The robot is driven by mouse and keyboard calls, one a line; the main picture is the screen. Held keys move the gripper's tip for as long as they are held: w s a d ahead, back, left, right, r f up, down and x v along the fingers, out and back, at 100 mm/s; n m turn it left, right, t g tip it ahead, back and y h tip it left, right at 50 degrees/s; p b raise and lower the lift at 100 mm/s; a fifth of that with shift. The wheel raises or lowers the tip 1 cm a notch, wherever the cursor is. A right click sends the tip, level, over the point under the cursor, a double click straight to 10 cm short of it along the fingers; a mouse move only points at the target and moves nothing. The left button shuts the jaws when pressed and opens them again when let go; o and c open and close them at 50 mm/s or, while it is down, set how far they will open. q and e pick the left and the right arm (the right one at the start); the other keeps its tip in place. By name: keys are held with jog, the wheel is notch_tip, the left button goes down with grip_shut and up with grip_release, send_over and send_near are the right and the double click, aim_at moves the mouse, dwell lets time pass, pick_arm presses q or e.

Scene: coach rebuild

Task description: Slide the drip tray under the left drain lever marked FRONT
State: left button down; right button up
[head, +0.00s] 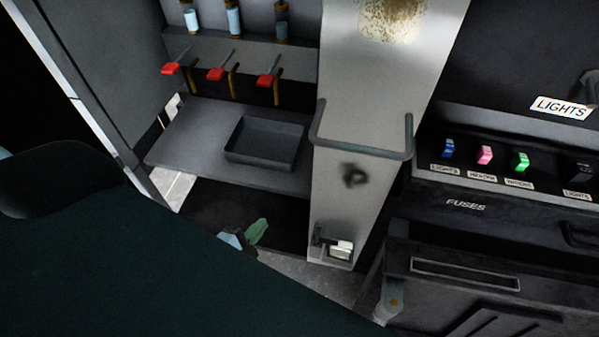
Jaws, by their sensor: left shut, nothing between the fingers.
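The drip tray (265,142) is a shallow dark grey rectangular tray on the grey shelf (190,150). It sits toward the shelf's right end, nearest below the right lever (265,80). The left drain lever (172,69) has a red handle and hangs above the shelf's left part. No FRONT marking is readable on it. That part of the shelf is bare. My left gripper (250,235) is shut and empty, low in front of the shelf and apart from the tray. A dark green shape hides part of it. My right gripper is not in view.
A middle red lever (215,74) hangs between the other two, with several small bottles (233,20) above. A pale column (350,200) with a grey bar (365,150) stands just right of the tray. A switch panel (490,165) is farther right. Dark green fills the lower left.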

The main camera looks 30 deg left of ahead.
aim_at(247, 158)
pick_arm(q)
jog(key=shift+w+d+r+m+t+h+b, duration=0.15)
jog(key=shift+w+r+m+t, duration=0.6)
jog(key=shift+w, duration=2.1)
jog(key=shift+w+r+m+t+h+b, duration=0.15)
jog(key=shift+w+m, duration=1.15)
jog(key=shift+w, duration=1.5)
jog(key=shift+w+d+r+m+t+h+b, duration=0.15)
jog(key=shift+w+r+m+t, duration=0.6)
jog(key=shift+w, duration=2.1)
jog(key=shift+a+f+m+g, duration=0.1)
jog(key=shift+f+m+g, duration=0.15)
jog(key=shift+m+g, duration=0.1)
jog(key=s+a, duration=0.1)
jog(key=a, duration=0.3)
jog(key=s+a, duration=0.1)
jog(key=a, duration=0.3)
jog(key=s+a, duration=0.1)
jog(key=a, duration=0.4)
jog(key=shift+s+f, duration=0.15)
jog(key=shift+s, duration=0.05)
jog(key=shift+s+a, duration=0.1)
jog(key=shift+a, duration=0.25)
